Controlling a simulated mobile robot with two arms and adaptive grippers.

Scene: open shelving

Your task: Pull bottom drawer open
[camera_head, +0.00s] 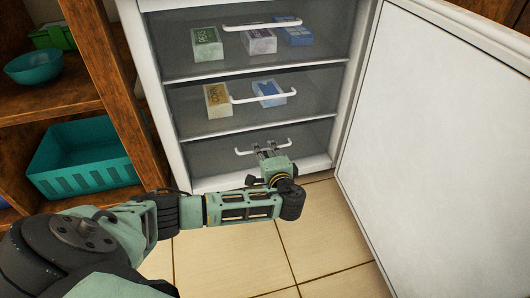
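The bottom drawer (216,159) is the lowest of three dark, see-through drawers in a white cabinet. Its front looks in line with the drawers above. Its white bar handle (246,152) runs across near the top of the front. My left gripper (267,150) is at the right half of this handle, with its fingertips pointing at the drawer front. The fingers overlap the bar in the picture. They are too small to tell whether they are closed on it. My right gripper is not in view.
The middle drawer (187,106) and top drawer (174,64) hold several boxes. The white cabinet door (430,140) stands open on the right. Wooden shelves on the left hold a teal basket (84,160) and teal bowl (34,67). The tiled floor (325,235) in front is clear.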

